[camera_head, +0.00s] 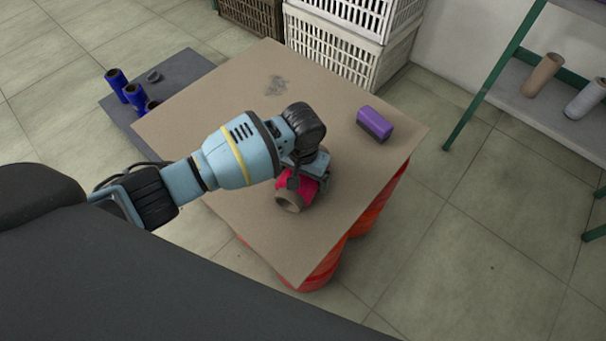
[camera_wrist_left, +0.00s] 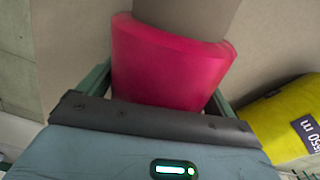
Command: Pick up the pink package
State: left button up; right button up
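The pink package (camera_head: 306,191) is a pink-wrapped roll with a brown tube end, near the front of the brown table board (camera_head: 220,110). My left gripper (camera_head: 300,180) is over it, and the arm hides part of the roll. In the left wrist view the pink roll (camera_wrist_left: 170,65) fills the space between my two fingers (camera_wrist_left: 160,95), one at each side. I cannot tell whether they press on it. The roll appears to be on the board. My right gripper is not in view.
A purple block (camera_head: 375,123) lies on the board at the right. A yellow package (camera_wrist_left: 285,120) shows beside the gripper in the wrist view. Blue rolls (camera_head: 133,94) stand on a grey mat (camera_head: 185,70). Crates (camera_head: 335,45) are behind, and a shelf (camera_head: 550,105) stands at right.

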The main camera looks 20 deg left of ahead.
pick_arm(q)
jog(key=c, duration=0.8)
jog(key=shift+r, duration=0.15)
jog(key=shift+r, duration=0.2)
notch_tip(320, 180, up, 3)
jog(key=shift+d+r+p, duration=0.1)
jog(key=shift+r+p, duration=0.05)
jog(key=shift+p, duration=0.65)
jog(key=s+d+p, duration=0.1)
jog(key=s, duration=0.4)
jog(key=s+d+p, duration=0.1)
jog(key=s, duration=0.4)
jog(key=s+d+r+p, duration=0.1)
jog(key=s, duration=0.4)
jog(key=shift+s+d+p, duration=0.1)
jog(key=shift+s+p, duration=0.2)
